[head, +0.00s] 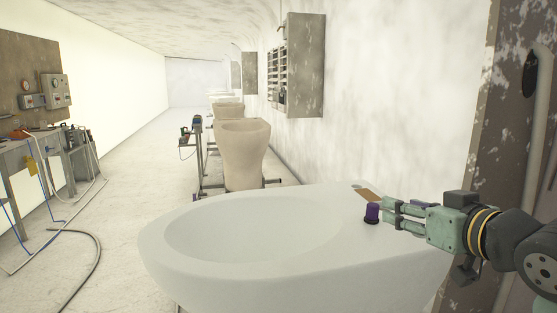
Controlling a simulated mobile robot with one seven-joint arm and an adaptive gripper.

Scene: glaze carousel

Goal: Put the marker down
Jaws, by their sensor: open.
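A short dark purple cylinder (372,213), the only thing here that looks like the marker, stands upright on the flat white ledge of the basin (240,270). My gripper (386,209) comes in from the right, low over the ledge. Its green fingers are open, with their tips right beside the purple piece. I cannot tell whether a fingertip still touches it.
A flat brown piece (369,195) lies on the ledge just behind the purple piece. Beige basins (243,155) stand in a row behind. A grey cabinet (305,65) hangs on the right wall. A workbench (35,150) with hoses is at left; the floor between is mostly clear.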

